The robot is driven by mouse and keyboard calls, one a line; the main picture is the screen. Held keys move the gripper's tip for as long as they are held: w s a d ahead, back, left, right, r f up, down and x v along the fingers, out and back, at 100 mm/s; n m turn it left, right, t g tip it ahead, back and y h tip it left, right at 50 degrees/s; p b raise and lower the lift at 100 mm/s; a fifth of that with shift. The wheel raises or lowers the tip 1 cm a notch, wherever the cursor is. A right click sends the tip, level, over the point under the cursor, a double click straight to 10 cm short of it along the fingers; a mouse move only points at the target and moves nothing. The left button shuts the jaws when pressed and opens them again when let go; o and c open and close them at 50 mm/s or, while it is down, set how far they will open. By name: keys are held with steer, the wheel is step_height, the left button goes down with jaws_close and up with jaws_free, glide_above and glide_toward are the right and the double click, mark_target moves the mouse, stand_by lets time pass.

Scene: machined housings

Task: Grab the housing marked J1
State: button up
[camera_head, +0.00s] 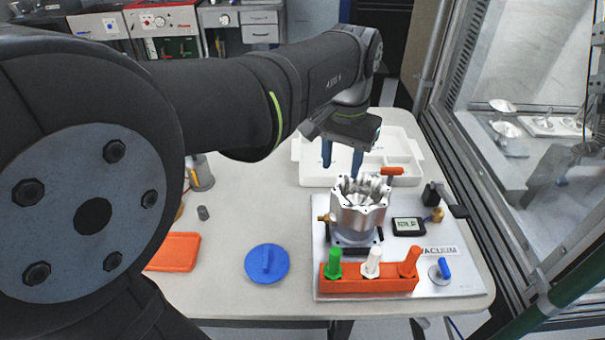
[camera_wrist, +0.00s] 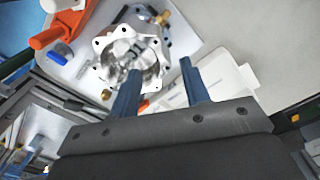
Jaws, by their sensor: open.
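A shiny silver machined housing (camera_head: 360,212) with a scalloped, open top stands upright on a round base on the grey vacuum plate (camera_head: 455,283). It also shows in the wrist view (camera_wrist: 117,45), its bore facing the camera.
A white compartment tray (camera_head: 309,176) lies behind the housing. In front stands an orange block (camera_head: 370,286) with green, white and orange knobs. A small display (camera_head: 408,226) is to the right. A blue disc (camera_head: 267,263) and orange tray (camera_head: 174,252) lie left. Glass bounds the right side.

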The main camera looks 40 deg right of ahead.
mark_target(338, 183)
steer(key=shift+w+f, duration=0.1)
steer(key=shift+f, duration=3.35)
jaws_close()
steer(key=shift+r, duration=0.1)
